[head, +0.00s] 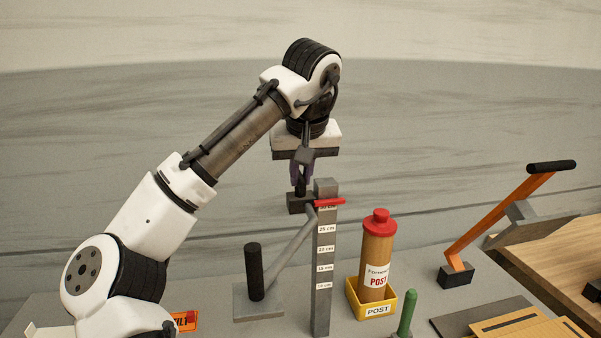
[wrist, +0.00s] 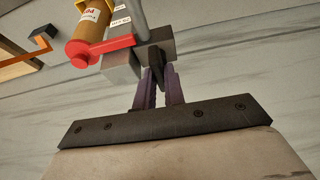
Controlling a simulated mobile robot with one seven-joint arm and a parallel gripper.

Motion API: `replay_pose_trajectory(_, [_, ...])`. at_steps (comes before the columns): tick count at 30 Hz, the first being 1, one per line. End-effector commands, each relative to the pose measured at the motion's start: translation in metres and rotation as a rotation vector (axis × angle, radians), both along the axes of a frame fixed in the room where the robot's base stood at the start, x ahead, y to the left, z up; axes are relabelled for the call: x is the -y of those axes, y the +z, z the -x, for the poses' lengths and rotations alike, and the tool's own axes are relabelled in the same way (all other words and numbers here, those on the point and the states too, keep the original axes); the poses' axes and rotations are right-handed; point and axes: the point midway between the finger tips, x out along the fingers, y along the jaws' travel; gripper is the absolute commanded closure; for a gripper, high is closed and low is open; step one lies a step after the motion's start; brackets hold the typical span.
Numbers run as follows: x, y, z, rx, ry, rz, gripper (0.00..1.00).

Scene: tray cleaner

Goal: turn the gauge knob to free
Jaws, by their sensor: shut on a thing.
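The gauge is a grey upright post (head: 322,270) with white centimetre labels down its front. My gripper (head: 301,186) comes down from above with purple fingers. In the wrist view its fingers (wrist: 159,92) are shut on the knob, one on each side. The fingers partly hide the knob, and I cannot read any free or lock mark.
A red-capped brown bottle (head: 376,250) stands in a yellow POST tray (head: 355,307) right of the gauge. A green peg (head: 406,315) is in front; an orange lever (head: 495,220) is at the right.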

Motion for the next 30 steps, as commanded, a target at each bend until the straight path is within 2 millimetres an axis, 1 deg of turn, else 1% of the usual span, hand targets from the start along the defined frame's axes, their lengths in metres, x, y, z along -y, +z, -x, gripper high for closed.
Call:
replay_pose_trajectory(16, [-0.0001, 0.0003, -0.0001, 0.000, 0.026, 0.001, 1.00])
replay_pose_trajectory(17, [-0.0001, 0.0002, -0.0001, 0.000, 0.026, 0.001, 0.86])
replay_pose_trajectory(21, [0.0000, 0.0002, -0.0001, -0.001, 0.025, 0.001, 0.68])
replay_pose_trajectory(30, [0.0000, 0.0005, -0.0002, -0.001, 0.024, 0.000, 0.67])
